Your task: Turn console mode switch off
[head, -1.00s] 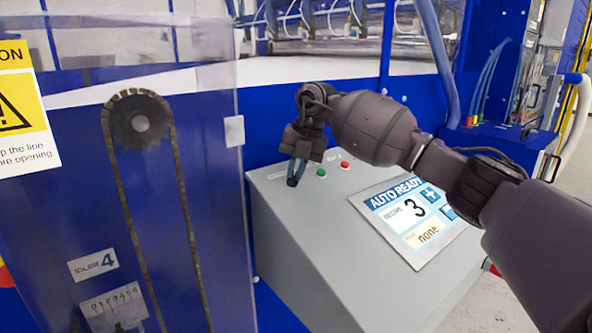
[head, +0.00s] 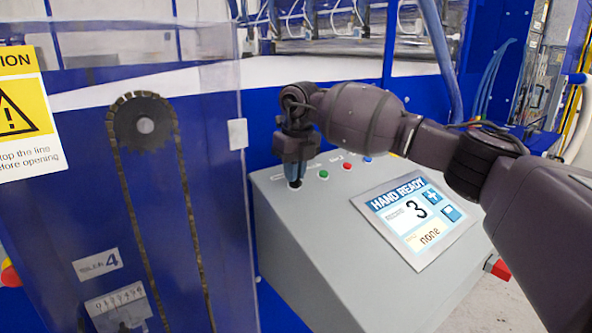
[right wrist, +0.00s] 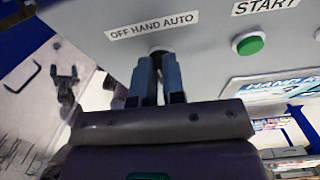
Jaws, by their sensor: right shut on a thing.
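The console mode switch (head: 295,185) is at the upper left of the grey sloped console (head: 330,255), mostly hidden by my fingers. My right gripper (head: 294,175) is shut on it from above. In the right wrist view my fingers (right wrist: 160,80) close around the dark switch (right wrist: 160,51), under a label (right wrist: 152,26) reading "OFF HAND AUTO". The knob's pointer cannot be made out. The console screen (head: 418,215) reads "HAND READY", with a 3 and "none" below. My left gripper is not in view.
A green button (head: 323,174) labelled START in the wrist view, a red button (head: 347,166) and a blue one (head: 367,160) lie right of the switch. A red knob (head: 498,268) sits on the console's right side. A clear guard (head: 205,200) stands close on the left.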

